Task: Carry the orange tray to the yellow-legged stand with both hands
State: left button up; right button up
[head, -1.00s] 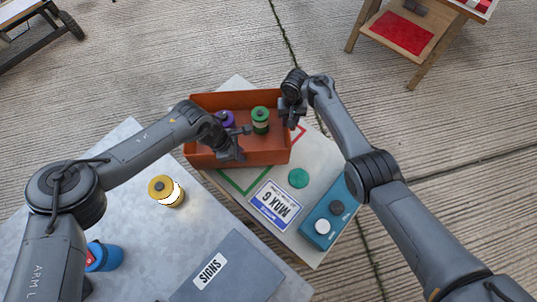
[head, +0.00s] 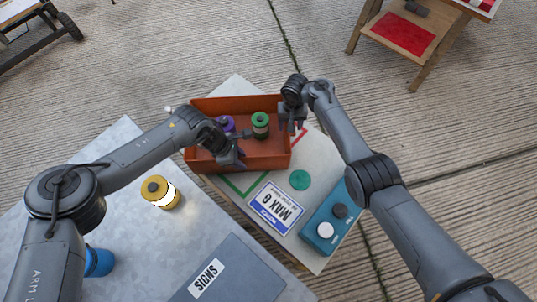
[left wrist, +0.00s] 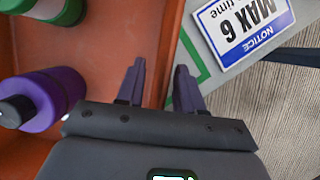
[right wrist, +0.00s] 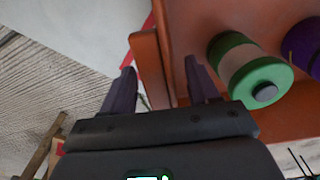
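The orange tray (head: 265,161) rests on a pale-topped surface and holds a purple spool (head: 227,123) and a green-ended spool (head: 260,120). My left gripper (head: 232,162) is open at the tray's near wall. In the left wrist view its fingers (left wrist: 160,85) stand on either side of that wall, apart from each other. My right gripper (head: 292,124) is open at the tray's right end. In the right wrist view its fingers (right wrist: 158,88) stand either side of the orange end wall (right wrist: 151,68). Contact cannot be told. A stand with yellowish wooden legs (head: 425,75) is at the top right.
A red mat (head: 403,33) lies on the stand's shelf. Beside the tray are a MAX 6 notice (head: 276,207), a green disc (head: 300,180) and a teal control box (head: 325,225). A yellow-topped spool (head: 160,193) stands on the grey table (head: 130,240). Open concrete floor separates table and stand.

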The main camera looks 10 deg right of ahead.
jog(key=shift+s, duration=0.1)
pick_arm(q)
jog(key=v, duration=1.1)
jog(key=shift+a+r, duration=0.15)
jog(key=shift+r, duration=0.1)
pick_arm(e)
jog(key=shift+a, duration=0.1)
pick_arm(q)
jog(key=shift+r, duration=0.15)
pick_arm(e)
jog(key=shift+r, duration=0.25)
notch_tip(320, 180, up, 12)
jog(key=shift+f, duration=0.25)
pick_arm(q)
jog(key=shift+a+r, duration=0.1)
jog(key=p+v, duration=0.5)
jog(key=v, duration=0.3)
jog(key=shift+r, duration=0.4)
pick_arm(e)
jog(key=shift+r, duration=2.8)
pick_arm(q)
jog(key=shift+a+r+p, duration=0.1)
jog(key=shift+a+p, duration=0.05)
jog(key=shift+p, duration=0.25)
pick_arm(e)
jog(key=shift+r, duration=0.1)
